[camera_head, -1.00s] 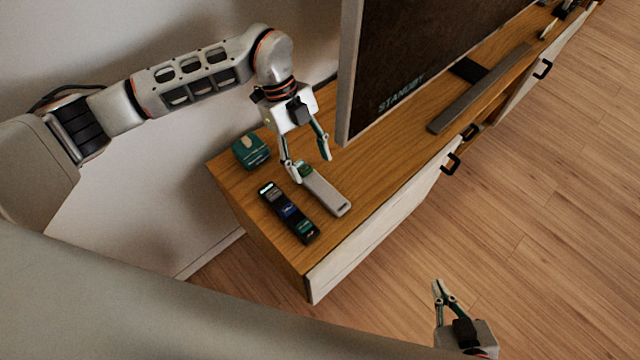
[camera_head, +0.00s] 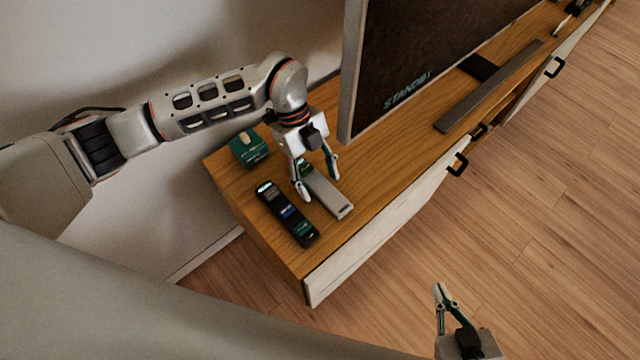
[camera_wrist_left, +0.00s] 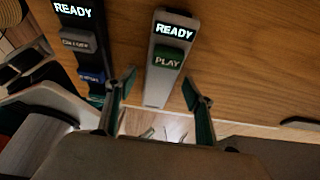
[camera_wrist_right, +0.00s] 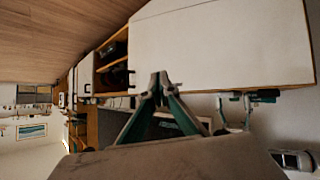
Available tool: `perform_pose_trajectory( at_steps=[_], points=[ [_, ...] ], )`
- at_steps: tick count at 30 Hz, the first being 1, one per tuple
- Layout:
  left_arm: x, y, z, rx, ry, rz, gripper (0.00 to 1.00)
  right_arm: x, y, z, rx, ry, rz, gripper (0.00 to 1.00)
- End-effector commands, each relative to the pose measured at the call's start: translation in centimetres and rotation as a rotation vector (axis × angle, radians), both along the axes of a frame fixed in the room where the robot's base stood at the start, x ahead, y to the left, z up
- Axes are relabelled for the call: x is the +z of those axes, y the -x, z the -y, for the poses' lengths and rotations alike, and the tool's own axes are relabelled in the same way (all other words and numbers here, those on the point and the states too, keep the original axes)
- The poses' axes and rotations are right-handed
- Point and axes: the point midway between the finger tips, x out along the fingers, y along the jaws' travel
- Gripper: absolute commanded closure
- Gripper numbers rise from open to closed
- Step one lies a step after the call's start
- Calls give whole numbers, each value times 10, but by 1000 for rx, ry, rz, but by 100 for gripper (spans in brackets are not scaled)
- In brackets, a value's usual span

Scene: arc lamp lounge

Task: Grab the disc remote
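A slim light-grey remote (camera_head: 338,204) lies on the wooden cabinet. In the left wrist view the grey remote (camera_wrist_left: 158,84) shows a lit READY screen and a green PLAY button, which fits the disc remote. My left gripper (camera_head: 320,189) is open just above it, one finger on each side, and hides part of it in the head view. In the left wrist view no grip on it shows. My right gripper (camera_head: 439,288) is low over the floor at the front. Its fingertips meet in the right wrist view (camera_wrist_right: 158,82), with nothing held.
A black remote (camera_head: 283,209) with coloured buttons lies close to the left of the grey one. A green box (camera_head: 248,150) sits at the cabinet's back left corner. A television (camera_head: 430,55) marked STANDBY and a long grey bar (camera_head: 490,88) stand to the right.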

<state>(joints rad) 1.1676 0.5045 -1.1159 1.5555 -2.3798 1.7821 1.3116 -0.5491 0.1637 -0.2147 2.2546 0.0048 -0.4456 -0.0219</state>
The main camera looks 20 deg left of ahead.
Motion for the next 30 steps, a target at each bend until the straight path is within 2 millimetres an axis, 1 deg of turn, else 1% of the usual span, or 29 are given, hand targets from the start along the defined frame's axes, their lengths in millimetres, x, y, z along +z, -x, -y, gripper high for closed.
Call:
perform_pose_trajectory(
  at_steps=[1, 2, 3, 5, 14, 17, 20, 23, 26, 30],
  points=[
    [0, 0, 0, 0, 0, 0, 58, 0, 1, 0, 1, 0, -1, 100],
    [0, 0, 0, 0, 0, 0, 65, -1, 1, 0, 1, 0, -2, 100],
    [0, 0, 0, 0, 0, 0, 76, -1, 2, 0, 0, 1, -3, 100],
    [0, 0, 0, 0, 0, 0, 91, -3, 3, 0, 1, 1, -6, 100],
    [1, 0, 0, 0, 1, -1, 91, -7, 5, 0, 2, 2, -15, 100],
    [7, 0, 0, 0, 1, 2, 91, -4, 4, 0, 2, 2, -9, 100],
    [22, -2, 0, 0, 1, 7, 91, 1, 1, 1, 1, 4, 0, 100],
    [45, -3, 0, 0, 0, 12, 91, 8, -3, 2, 0, 7, 11, 100],
    [73, -3, 0, 0, 1, 15, 91, 12, -4, 4, -3, 10, 17, 100],
    [113, -3, 0, -1, 0, 15, 91, 9, 1, 9, -11, 19, 4, 100]
  ],
)
